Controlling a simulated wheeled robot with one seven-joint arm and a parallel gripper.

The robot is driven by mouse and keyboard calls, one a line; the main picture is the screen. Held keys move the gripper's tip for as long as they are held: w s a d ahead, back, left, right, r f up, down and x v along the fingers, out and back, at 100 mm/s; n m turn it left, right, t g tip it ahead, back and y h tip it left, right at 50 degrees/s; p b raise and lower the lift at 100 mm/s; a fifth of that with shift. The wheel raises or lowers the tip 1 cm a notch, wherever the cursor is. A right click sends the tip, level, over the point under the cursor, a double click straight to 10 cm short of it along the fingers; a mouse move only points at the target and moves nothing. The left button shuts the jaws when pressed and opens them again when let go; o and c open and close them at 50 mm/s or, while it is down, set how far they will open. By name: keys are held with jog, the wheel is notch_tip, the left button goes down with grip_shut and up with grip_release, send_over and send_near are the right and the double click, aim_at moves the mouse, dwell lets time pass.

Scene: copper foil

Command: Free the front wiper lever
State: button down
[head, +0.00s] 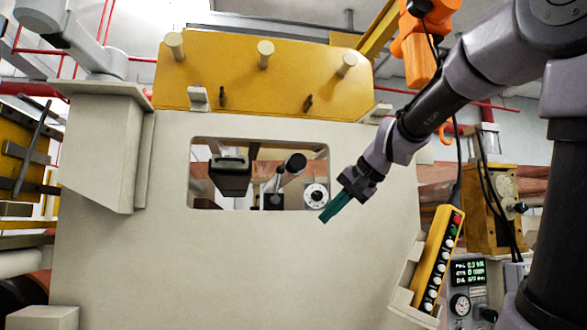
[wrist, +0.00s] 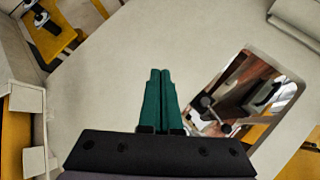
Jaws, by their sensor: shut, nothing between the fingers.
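A lever with a black cylindrical knob (head: 295,162) shows inside the rectangular window of the cream panel; it looks like the wiper lever. It also seems to show in the wrist view (wrist: 206,101), inside the tilted window on the right. A dark block (head: 230,174) hangs left of the lever in the head view; whether it touches anything is unclear. My gripper (head: 324,219) is outside the window, by its lower right corner, apart from the lever. Its green fingers (wrist: 160,72) are together and empty, in front of the bare panel. The lever's base is partly hidden.
The cream panel (head: 240,260) surrounds the window, and its rim bounds the opening. A round white dial (head: 316,195) sits at the window's lower right. A yellow button pendant (head: 438,258) stands right of the panel. An orange tool (head: 415,50) hangs above, near my arm.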

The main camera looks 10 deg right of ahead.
jog(key=w+d+r+m+t+y, duration=0.1)
jog(key=w+d+r+t, duration=0.1)
jog(key=w+r, duration=0.7)
jog(key=w+d+r+m+t+y, duration=0.2)
jog(key=w+d+r+t, duration=0.1)
jog(key=w+r, duration=0.6)
jog(key=shift+w+d+y, duration=0.15)
jog(key=shift+d+y, duration=0.15)
jog(key=shift+d, duration=0.4)
jog(key=s+a+x, duration=0.1)
jog(key=a+x, duration=0.1)
jog(key=x, duration=1)
jog(key=shift+a+f, duration=0.2)
jog(key=shift+a, duration=0.2)
jog(key=shift+a+r, duration=0.1)
jog(key=shift+a, duration=0.05)
